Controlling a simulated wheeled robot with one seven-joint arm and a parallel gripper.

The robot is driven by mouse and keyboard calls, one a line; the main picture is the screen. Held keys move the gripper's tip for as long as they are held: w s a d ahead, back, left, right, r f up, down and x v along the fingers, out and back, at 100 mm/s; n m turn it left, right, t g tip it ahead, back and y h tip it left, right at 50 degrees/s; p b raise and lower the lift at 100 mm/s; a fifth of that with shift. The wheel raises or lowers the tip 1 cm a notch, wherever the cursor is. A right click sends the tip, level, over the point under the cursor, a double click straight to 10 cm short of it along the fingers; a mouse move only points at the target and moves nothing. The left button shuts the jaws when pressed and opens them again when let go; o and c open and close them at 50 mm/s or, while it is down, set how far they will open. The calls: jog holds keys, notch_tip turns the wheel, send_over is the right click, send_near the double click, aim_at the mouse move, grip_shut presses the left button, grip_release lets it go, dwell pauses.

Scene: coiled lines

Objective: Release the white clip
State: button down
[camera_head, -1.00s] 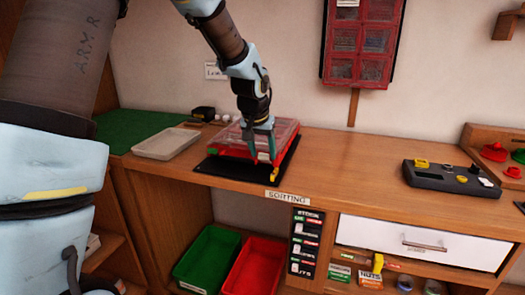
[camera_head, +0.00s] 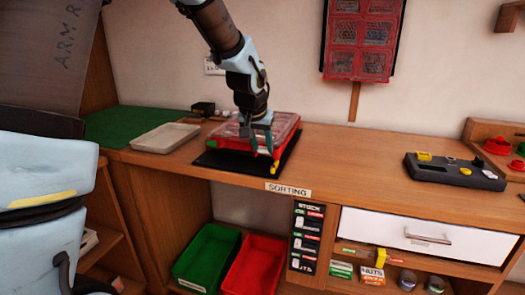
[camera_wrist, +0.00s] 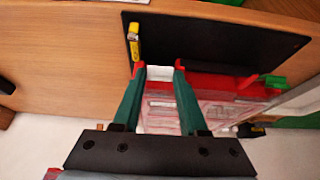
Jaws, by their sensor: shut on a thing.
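A red case with a clear lid (camera_head: 285,122) lies on a black mat (camera_head: 215,163) on the bench; it also shows in the wrist view (camera_wrist: 160,105). My gripper (camera_head: 258,142) is above the front of the case. In the wrist view, its green fingers with red tips (camera_wrist: 160,72) are shut on the white clip (camera_wrist: 158,73) at the case's front edge. The white clip is hidden in the head view. A yellow clip (camera_wrist: 134,38) stands near it, a red clip (camera_wrist: 247,82) and green clip (camera_wrist: 275,81) are along the same edge to the right.
A beige tray (camera_head: 165,138) and a green mat (camera_head: 118,124) lie left of the case. A dark grey holder with buttons (camera_head: 445,174) is at the right. Green (camera_head: 206,257) and red (camera_head: 253,266) bins stand below. The bench between case and holder is clear.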

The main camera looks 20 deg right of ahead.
jog(key=shift+s+a+f+t+h+b, duration=0.1)
jog(key=shift+f+t+h+b, duration=0.25)
jog(key=shift+b, duration=0.55)
jog(key=shift+s+r, duration=0.1)
jog(key=shift+r, duration=0.05)
jog(key=shift+c, duration=2.2)
grip_release()
jog(key=b+v, duration=0.1)
jog(key=v, duration=0.9)
jog(key=shift+s+a+r, duration=0.15)
jog(key=shift+a+r, duration=0.1)
jog(key=shift+r, duration=0.05)
